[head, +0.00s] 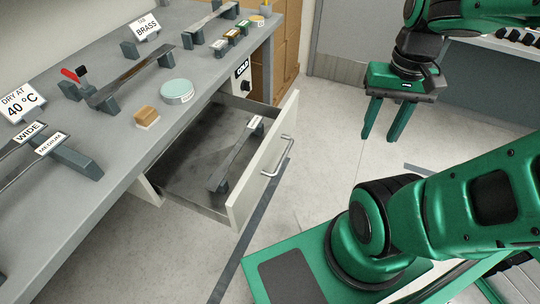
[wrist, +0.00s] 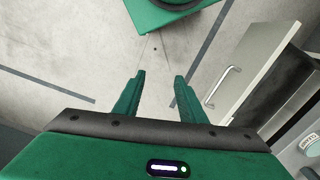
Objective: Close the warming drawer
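The warming drawer (head: 262,190) stands pulled out from under the grey bench, with a white front and a silver bar handle (head: 279,156). A specimen on a dark rack with a white label (head: 233,158) lies inside it. In the wrist view the drawer front (wrist: 262,68) and its handle (wrist: 222,86) show at the right. My gripper (head: 381,136) is in the air over the floor, to the right of the drawer and apart from the handle. Its fingers (wrist: 158,82) point down, spread with nothing between them.
The grey bench (head: 195,100) carries several racks, labels, a round mint-coloured tin (head: 178,91) and a brush-like wooden block (head: 146,116). A control box marked COLD (head: 243,78) sits beside the drawer. Wooden cabinets (head: 286,45) stand behind. The floor between gripper and drawer is clear.

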